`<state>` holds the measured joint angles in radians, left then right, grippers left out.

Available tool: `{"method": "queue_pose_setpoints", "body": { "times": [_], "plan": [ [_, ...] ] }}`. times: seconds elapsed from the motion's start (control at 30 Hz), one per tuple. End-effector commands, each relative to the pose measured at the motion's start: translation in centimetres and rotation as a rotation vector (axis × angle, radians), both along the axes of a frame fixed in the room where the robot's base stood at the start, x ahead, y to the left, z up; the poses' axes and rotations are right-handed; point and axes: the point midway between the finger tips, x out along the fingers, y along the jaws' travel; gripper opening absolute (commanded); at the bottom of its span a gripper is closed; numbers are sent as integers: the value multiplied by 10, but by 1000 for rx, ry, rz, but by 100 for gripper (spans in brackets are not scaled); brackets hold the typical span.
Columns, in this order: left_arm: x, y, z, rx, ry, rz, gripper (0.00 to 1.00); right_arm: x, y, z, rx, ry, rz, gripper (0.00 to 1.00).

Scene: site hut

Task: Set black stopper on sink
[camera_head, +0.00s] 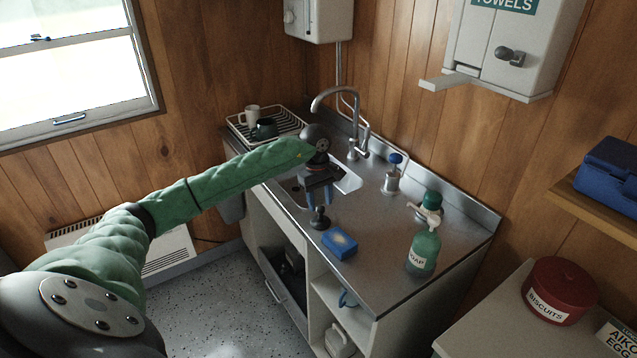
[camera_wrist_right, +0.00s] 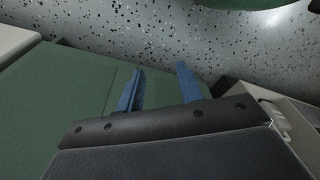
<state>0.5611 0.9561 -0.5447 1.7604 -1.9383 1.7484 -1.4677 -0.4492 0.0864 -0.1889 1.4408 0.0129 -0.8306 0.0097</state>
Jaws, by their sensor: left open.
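The black stopper (camera_head: 319,219) stands upright on the steel sink top, near the front edge and beside the basin. The sink (camera_head: 347,182) has a basin partly hidden behind my left gripper. My left gripper (camera_head: 318,206) points down over the stopper, its blue fingers apart and their tips close to the stopper's top. I cannot tell whether they touch it. My right gripper (camera_wrist_right: 157,78) shows in the right wrist view with its blue fingers apart and nothing between them, over a speckled floor.
A green soap bottle (camera_head: 423,247), another green-capped bottle (camera_head: 430,203) and a blue-topped item (camera_head: 393,174) stand farther right. The tap (camera_head: 354,122) arches behind the basin. A dish rack (camera_head: 280,124) stands at the far end.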

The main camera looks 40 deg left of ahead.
Motion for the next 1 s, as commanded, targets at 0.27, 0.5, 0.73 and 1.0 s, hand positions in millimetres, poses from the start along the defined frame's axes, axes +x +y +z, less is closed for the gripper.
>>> {"method": "queue_pose_setpoints", "body": {
  "times": [0.27, 0.5, 0.73, 1.0],
  "plan": [
    [3, 4, 36, 1, -4, -1, 44, 8, 10, 38, 12, 20, -6, 36],
    [3, 7, 61, 0, -1, -1, 44, 14, 16, 69, 18, 32, -8, 36],
    [4, 8, 71, 0, -1, -1, 44, 17, 18, 83, 20, 35, -9, 36],
    [3, 8, 72, -1, 0, -1, 44, 17, 18, 83, 20, 36, -9, 36]
  ]
}}
